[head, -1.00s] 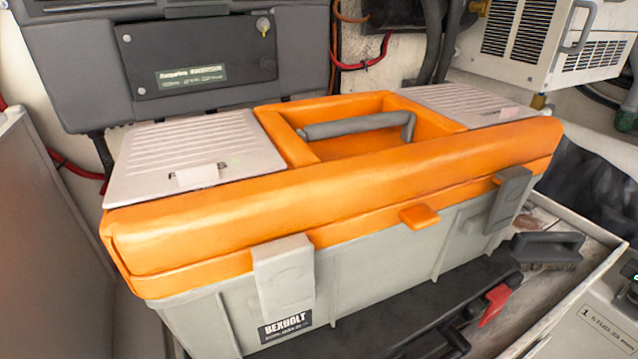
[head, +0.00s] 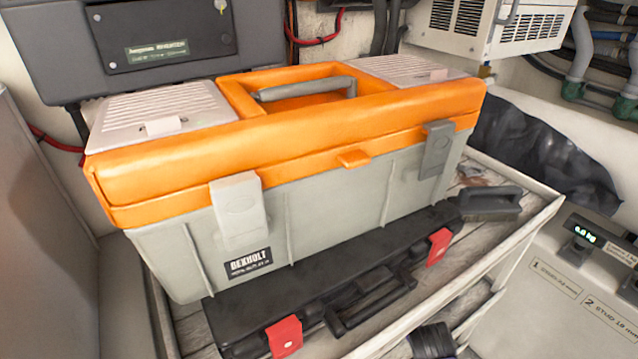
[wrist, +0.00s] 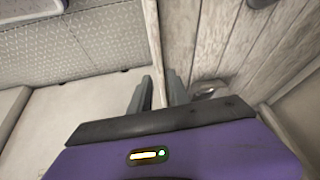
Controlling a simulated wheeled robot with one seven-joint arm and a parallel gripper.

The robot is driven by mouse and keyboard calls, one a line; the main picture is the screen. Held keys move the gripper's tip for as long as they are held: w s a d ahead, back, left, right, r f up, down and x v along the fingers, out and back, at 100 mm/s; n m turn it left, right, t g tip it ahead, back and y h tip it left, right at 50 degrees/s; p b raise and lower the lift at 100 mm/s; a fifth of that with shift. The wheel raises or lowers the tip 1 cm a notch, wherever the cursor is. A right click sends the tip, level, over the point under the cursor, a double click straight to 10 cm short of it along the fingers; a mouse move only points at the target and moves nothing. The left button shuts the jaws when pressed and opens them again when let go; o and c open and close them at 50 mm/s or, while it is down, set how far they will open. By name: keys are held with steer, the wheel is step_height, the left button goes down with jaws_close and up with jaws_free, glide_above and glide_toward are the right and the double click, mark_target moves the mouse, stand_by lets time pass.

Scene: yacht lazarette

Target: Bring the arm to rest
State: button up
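My gripper (wrist: 159,92) shows only in the wrist view. Its two grey fingers stand apart with a gap between them. I see nothing held; a pale strip shows through the gap and seems to be an edge farther off. The purple gripper body (wrist: 195,155) with a small lit indicator fills the bottom of the wrist view. My arm and gripper are not in the head view.
A grey panel box (head: 610,290) is at right. Plank (wrist: 215,50) and pale surfaces lie beyond my gripper.

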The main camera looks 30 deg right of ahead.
steer(key=w+a+r+n+t, duration=0.2)
steer(key=w+r+n+t, duration=0.2)
steer(key=w+r+t, duration=0.15)
steer(key=s+a+r+n+t, duration=0.2)
steer(key=a+r+n+t, duration=0.25)
steer(key=a+r, duration=0.35)
steer(key=s+a+r+n+t+y+p, duration=0.1)
steer(key=s+a+r+n+y, duration=0.1)
steer(key=s+a+r, duration=0.4)
steer(key=s+a+r+n+t+y, duration=0.2)
steer(key=s+a+r+n, duration=0.3)
steer(key=s+r, duration=0.5)
steer(key=s+a+y, duration=0.1)
steer(key=s+a, duration=0.1)
steer(key=s, duration=0.4)
steer(key=shift+a+r+p, duration=0.2)
steer(key=shift+r+p, duration=0.05)
steer(key=shift+p, duration=0.1)
